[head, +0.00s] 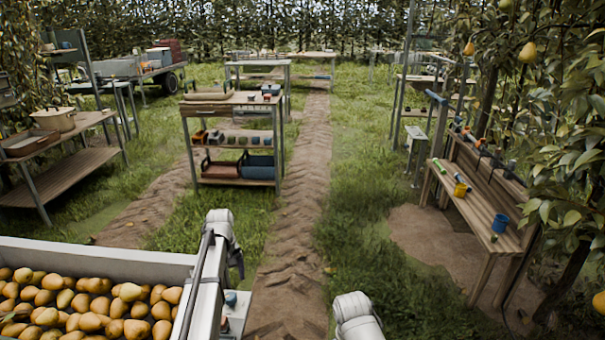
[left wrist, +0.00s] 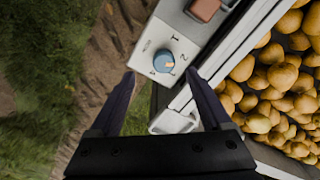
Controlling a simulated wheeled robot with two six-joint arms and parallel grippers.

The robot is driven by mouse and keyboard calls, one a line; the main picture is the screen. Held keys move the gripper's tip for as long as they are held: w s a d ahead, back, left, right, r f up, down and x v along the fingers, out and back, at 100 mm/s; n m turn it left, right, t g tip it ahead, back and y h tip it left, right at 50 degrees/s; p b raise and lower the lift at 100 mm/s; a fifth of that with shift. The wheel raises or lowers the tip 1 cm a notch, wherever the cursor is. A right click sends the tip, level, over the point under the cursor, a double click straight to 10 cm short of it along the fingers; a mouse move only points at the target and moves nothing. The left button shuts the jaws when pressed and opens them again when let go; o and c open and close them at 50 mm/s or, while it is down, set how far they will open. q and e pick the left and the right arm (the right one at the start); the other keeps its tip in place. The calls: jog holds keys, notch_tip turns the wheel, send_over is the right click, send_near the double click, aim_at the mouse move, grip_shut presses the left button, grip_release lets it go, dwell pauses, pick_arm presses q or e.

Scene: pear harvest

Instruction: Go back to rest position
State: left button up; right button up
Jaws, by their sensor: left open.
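My left gripper (head: 238,264) hangs beside the right end of the white pear bin (head: 130,250) in the head view. In the left wrist view its two dark fingers (left wrist: 161,78) are spread apart with nothing between them. A blue knob (left wrist: 163,61) on a pale numbered panel (left wrist: 143,42) lies just beyond the fingertips; I cannot tell the exact gap. The knob also shows low in the head view (head: 231,298). A white link of my right arm shows at the bottom centre of the head view, but its gripper is out of the picture.
The bin holds many pears (head: 85,302). A reddish button (left wrist: 204,9) sits on the panel. A shelf rack (head: 233,101) stands ahead, a wooden bench (head: 470,205) at right, and a pear tree (head: 565,150) at far right. The dirt track (head: 295,220) ahead is clear.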

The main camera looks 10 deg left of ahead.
pick_arm(q)
jog(key=s+d+r+m+p, duration=0.6)
jog(key=s+d+r+p, duration=0.2)
jog(key=s+d, duration=0.4)
jog(key=s+d+r+m+y+p, duration=0.1)
jog(key=s+d+r+m+p, duration=0.4)
jog(key=s+d+r+p, duration=0.4)
jog(key=s+d+r, duration=0.1)
jog(key=s+d, duration=0.3)
jog(key=d, duration=0.1)
jog(key=shift+r+m, duration=0.3)
jog(key=shift+m, duration=0.1)
